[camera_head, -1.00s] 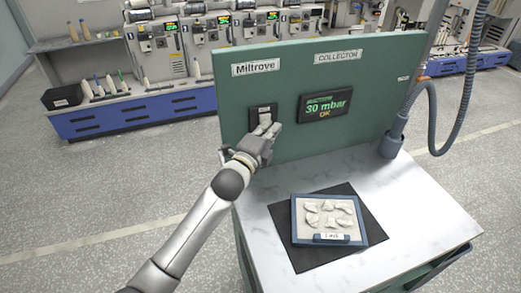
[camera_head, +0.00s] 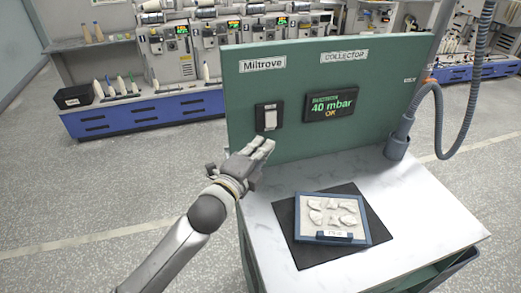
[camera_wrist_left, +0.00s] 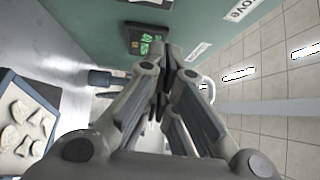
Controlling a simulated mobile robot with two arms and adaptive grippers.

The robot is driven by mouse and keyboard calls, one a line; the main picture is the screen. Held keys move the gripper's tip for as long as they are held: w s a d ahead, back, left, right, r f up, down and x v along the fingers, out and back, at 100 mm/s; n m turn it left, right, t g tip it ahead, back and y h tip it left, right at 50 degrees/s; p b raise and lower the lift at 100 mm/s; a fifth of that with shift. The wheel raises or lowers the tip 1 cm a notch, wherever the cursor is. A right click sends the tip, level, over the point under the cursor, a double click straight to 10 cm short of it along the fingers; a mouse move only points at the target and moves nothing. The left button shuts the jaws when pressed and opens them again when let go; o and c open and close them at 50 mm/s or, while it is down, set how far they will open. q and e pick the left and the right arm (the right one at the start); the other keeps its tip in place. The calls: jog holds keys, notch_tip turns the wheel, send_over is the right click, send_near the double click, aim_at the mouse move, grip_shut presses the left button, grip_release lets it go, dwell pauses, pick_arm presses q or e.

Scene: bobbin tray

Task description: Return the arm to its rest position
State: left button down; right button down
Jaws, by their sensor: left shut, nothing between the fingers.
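My left gripper (camera_head: 262,150) is shut and empty, in front of the green panel (camera_head: 292,72) and just below the white rocker switch (camera_head: 270,119) in its black frame. A gap shows between the fingertips and the switch. In the left wrist view my gripper's shut fingers (camera_wrist_left: 168,62) fill the middle and point toward the panel side. The display (camera_head: 331,104) to the right of the switch reads 40 mbar OK. It also shows in the left wrist view (camera_wrist_left: 148,40). My right gripper is in neither view.
A blue-rimmed tray (camera_head: 365,238) with several pale pieces lies on a dark mat (camera_head: 285,218) on the white worktop (camera_head: 425,215). A grey hose (camera_head: 467,125) hangs at the right. Machines (camera_head: 172,55) stand behind. Open floor lies to the left.

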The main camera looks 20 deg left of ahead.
pick_arm(q)
jog(key=shift+s+r, duration=0.1)
jog(key=shift+s, duration=0.15)
dwell(0.3)
